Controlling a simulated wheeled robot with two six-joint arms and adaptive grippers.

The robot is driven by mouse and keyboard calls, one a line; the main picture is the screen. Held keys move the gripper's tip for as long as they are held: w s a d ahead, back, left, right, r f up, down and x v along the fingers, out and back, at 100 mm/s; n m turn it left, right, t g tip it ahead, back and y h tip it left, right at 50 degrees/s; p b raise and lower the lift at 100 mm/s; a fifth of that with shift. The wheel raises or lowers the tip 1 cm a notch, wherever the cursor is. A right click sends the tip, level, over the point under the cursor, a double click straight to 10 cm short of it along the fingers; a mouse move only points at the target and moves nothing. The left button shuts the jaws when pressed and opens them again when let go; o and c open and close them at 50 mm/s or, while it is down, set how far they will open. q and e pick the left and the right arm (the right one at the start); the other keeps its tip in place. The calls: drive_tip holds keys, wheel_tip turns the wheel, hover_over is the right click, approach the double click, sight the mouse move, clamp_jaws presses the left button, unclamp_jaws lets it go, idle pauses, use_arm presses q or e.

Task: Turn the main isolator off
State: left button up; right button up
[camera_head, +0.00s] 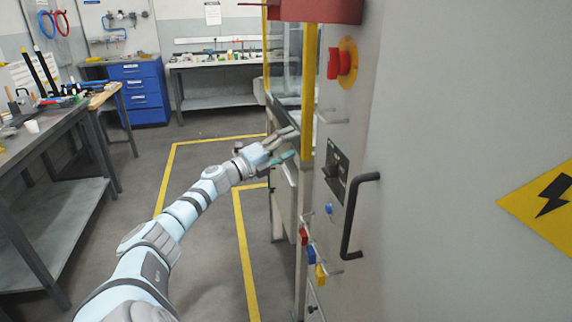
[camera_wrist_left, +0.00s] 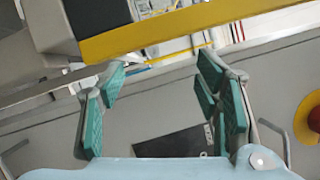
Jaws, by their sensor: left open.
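The main isolator is a red rotary handle (camera_head: 338,64) on a yellow round plate (camera_head: 349,58), high on the side of the grey cabinet (camera_head: 450,110). Part of its yellow plate and red knob (camera_wrist_left: 312,118) shows at the right edge of the left wrist view. My left gripper (camera_head: 288,144) is open and empty, below and to the left of the isolator, apart from it. In the left wrist view its green-padded fingers (camera_wrist_left: 162,85) stand wide apart with nothing between them. My right gripper is not in view.
A black switch panel (camera_head: 336,168), a black door handle (camera_head: 358,215) and red, blue and yellow padlocks (camera_head: 311,255) sit on or beside the cabinet below the isolator. A yellow post (camera_head: 308,90) stands close to my gripper. Workbenches (camera_head: 45,120) stand left; floor between is clear.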

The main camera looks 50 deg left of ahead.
use_arm(q)
wheel_tip(320, 180, down, 8)
drive_tip(key=n+g+y, duration=0.1)
drive_tip(key=n+y, duration=0.1)
drive_tip(key=n, duration=0.1)
drive_tip(key=shift+a+r+n+p, duration=0.2)
drive_tip(key=shift+r+n+p, duration=0.1)
drive_tip(key=shift+p, duration=0.1)
